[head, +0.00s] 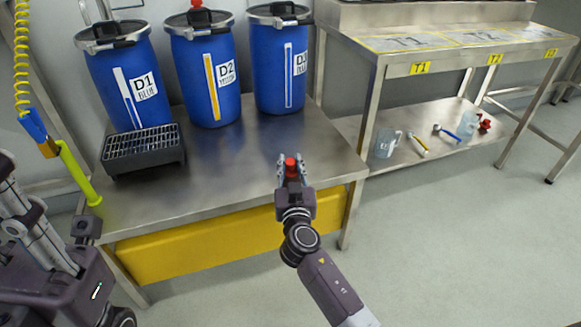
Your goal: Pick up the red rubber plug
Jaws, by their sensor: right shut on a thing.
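My right gripper (291,172) is shut on the red rubber plug (291,163). The red top of the plug shows between the two fingers; its lower part is hidden by them. In the head view the gripper appears over the front right part of the steel bench (230,172). I cannot tell how high the plug is above the bench top. My left gripper is not in view.
Blue drums D1 (121,88), D2 (198,85) and D3 (266,72) stand along the back of the bench. A red piece (197,4) tops D2. A dark grated tray (143,150) sits at left. A steel table (440,45) stands right.

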